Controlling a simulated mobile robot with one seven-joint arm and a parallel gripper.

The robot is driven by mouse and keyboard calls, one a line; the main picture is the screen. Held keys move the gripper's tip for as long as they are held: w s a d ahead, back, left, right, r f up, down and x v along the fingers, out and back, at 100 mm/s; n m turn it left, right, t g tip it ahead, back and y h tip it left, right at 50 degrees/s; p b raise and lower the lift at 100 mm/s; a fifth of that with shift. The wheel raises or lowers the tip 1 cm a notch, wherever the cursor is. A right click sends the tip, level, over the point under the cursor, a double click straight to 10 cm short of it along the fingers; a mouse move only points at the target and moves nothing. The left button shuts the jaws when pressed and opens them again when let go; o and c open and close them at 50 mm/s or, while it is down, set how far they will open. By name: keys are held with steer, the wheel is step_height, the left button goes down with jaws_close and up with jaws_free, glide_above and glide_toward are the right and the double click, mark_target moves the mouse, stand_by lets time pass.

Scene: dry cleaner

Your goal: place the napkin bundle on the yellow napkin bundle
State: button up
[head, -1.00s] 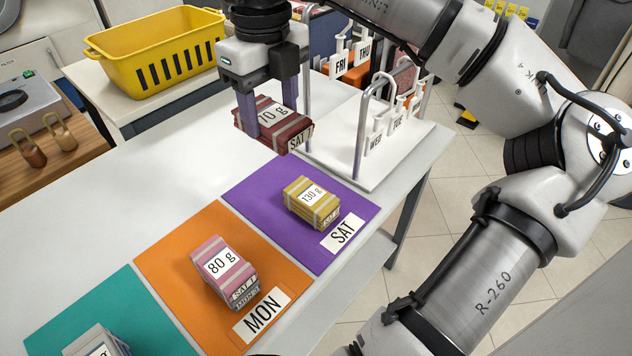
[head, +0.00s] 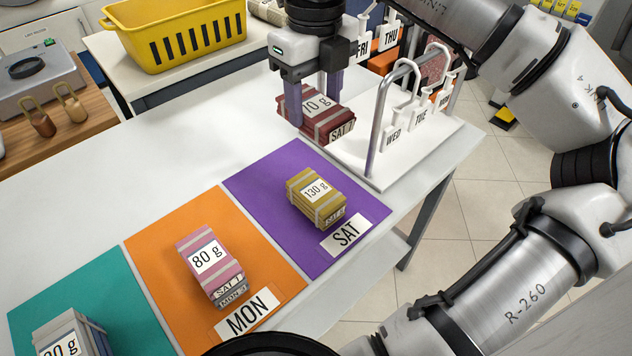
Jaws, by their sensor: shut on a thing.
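A dark red napkin bundle (head: 330,127), with a weight label partly hidden by a finger and a "SAT" tag, is held in my gripper (head: 316,108). My gripper is shut on it and holds it above the table, beyond the purple mat. The yellow napkin bundle (head: 309,204), labelled "130 g", lies on the purple mat (head: 268,200) marked "SAT". The held bundle is apart from the yellow one, farther back and slightly right in the picture.
A pink bundle (head: 222,277) on a grey one lies on the orange mat (head: 160,258). A grey bundle (head: 85,336) lies on the teal mat (head: 75,278). A white rack with metal rails (head: 376,115) and day tags stands close right of my gripper. A yellow basket (head: 200,40) is behind.

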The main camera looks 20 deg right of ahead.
mark_target(316, 104)
step_height(316, 104, down, 16)
steer(key=b, duration=0.9)
steer(key=shift+b, duration=0.4)
steer(key=shift+f, duration=0.15)
steer(key=o, duration=1)
step_height(316, 104, up, 12)
steer(key=shift+r+p, duration=0.15)
steer(key=shift+p, duration=0.35)
